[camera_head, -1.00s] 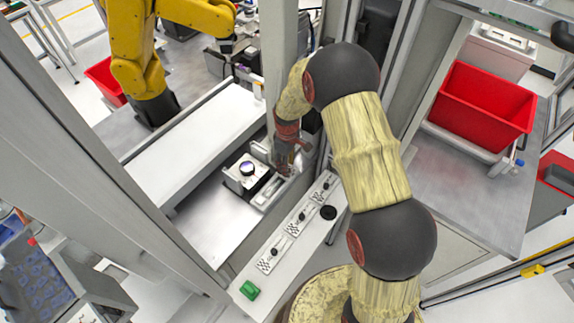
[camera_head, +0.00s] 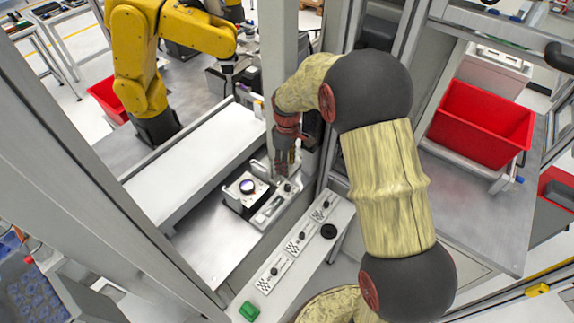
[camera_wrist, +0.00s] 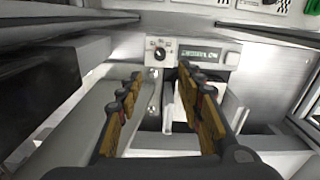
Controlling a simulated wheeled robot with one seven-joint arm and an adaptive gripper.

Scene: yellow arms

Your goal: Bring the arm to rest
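My gripper (camera_head: 284,165) hangs over a grey strip with small fittings, beside a white square fixture with a round dark-rimmed part (camera_head: 247,187). In the wrist view my gripper (camera_wrist: 160,85) shows two yellow-and-black fingers spread apart, with nothing between them. Beyond the fingertips is a panel with a dark knob (camera_wrist: 159,54) and a small display (camera_wrist: 204,54).
A yellow robot arm (camera_head: 137,60) stands at the upper left. A white ledge (camera_head: 200,160) lies left of my gripper. A grey upright post (camera_head: 280,50) stands close behind it. A white control strip (camera_head: 300,250) with a green button (camera_head: 249,311) is in front. A red bin (camera_head: 482,122) is at the right.

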